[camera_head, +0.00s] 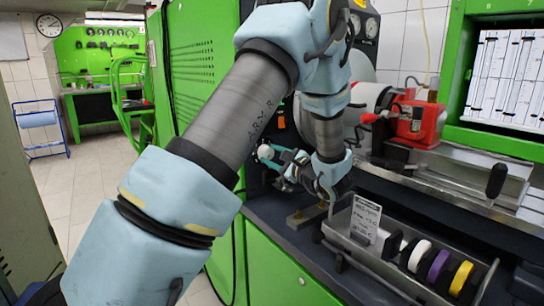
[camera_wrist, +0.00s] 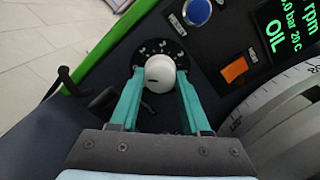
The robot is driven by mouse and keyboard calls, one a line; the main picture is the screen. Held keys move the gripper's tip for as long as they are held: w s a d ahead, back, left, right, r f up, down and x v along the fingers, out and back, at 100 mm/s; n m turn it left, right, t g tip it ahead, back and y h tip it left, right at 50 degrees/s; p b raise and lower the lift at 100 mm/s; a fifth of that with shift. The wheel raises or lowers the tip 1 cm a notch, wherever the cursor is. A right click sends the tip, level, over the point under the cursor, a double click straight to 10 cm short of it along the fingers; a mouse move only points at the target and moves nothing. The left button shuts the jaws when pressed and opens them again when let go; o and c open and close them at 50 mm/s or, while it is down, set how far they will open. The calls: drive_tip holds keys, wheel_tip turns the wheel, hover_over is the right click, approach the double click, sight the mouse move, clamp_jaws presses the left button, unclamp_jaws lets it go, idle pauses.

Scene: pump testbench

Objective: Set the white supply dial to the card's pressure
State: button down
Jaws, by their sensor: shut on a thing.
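The white supply dial (camera_wrist: 160,74) is a round white knob on a black scale with white marks, in the upper middle of the wrist view. It also shows in the head view (camera_head: 265,152). My gripper (camera_wrist: 160,84) has teal fingers, one on each side of the dial, and is shut on it. A dark mark shows on the knob, pointing left. My gripper also shows from the side (camera_head: 276,157).
A blue button (camera_wrist: 197,11), an orange switch (camera_wrist: 234,70) and a green-lit display (camera_wrist: 285,25) sit right of the dial. The metal tray (camera_head: 337,226) holds several black, white, purple and yellow rings. A red pump (camera_head: 420,122) stands behind on the bench.

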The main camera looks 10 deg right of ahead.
drive_tip(key=shift+m, duration=0.4)
drive_tip(key=m+p, duration=0.2)
drive_tip(key=m, duration=0.1)
drive_tip(key=shift+r+m, duration=0.1)
drive_tip(key=shift+m, duration=0.3)
drive_tip(key=m+p, duration=0.3)
drive_tip(key=m, duration=0.1)
drive_tip(key=shift+m, duration=0.3)
drive_tip(key=m+p, duration=0.4)
drive_tip(key=shift+r+m, duration=0.1)
drive_tip(key=shift+m, duration=0.2)
drive_tip(key=shift+f+m+h+p, duration=0.2)
drive_tip(key=shift+m+h+p, duration=0.1)
drive_tip(key=shift+m+p, duration=1.5)
drive_tip(key=shift+m, duration=0.5)
drive_tip(key=shift+f, duration=0.1)
drive_tip(key=c, duration=0.7)
unclamp_jaws()
drive_tip(key=shift+o, duration=0.2)
